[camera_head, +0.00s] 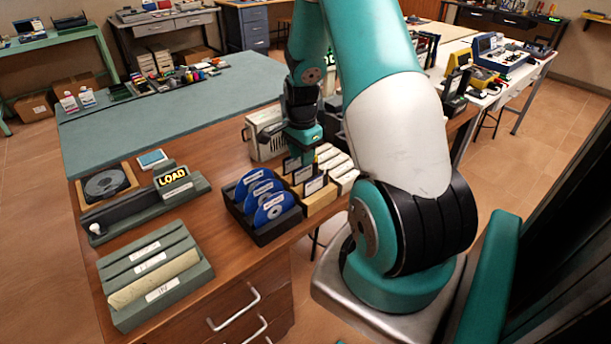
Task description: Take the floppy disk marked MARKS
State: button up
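Several dark floppy disks with white labels stand upright in a light wooden holder (321,205) near the desk's front edge. One of them is the front floppy disk (314,185); another is the back floppy disk (291,165). Their label writing is too small to read, so I cannot tell which is marked MARKS. My gripper (308,157) points down at the back of this holder, over or just behind the back disks. I cannot tell whether it touches one. Its fingers are small and partly hidden, so their opening does not show.
A black rack (262,236) of blue discs stands left of the holder. White cases (342,172) stand right of it. A grey box (262,137) is behind. A LOAD sign (173,178) and a slotted tray (150,315) with a scroll are left. The green mat (150,120) has free room.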

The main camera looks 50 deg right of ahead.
aim_at(306, 177)
jog(key=shift+s+d+f+p, duration=0.1)
jog(key=shift+f+p, duration=0.2)
jog(key=shift+f, duration=0.9)
jog(key=shift+s+d+f+p, duration=0.1)
jog(key=shift+f+p, duration=0.15)
jog(key=shift+f, duration=0.9)
jog(key=shift+w, duration=0.1)
grip_shut()
jog(key=shift+r, duration=0.15)
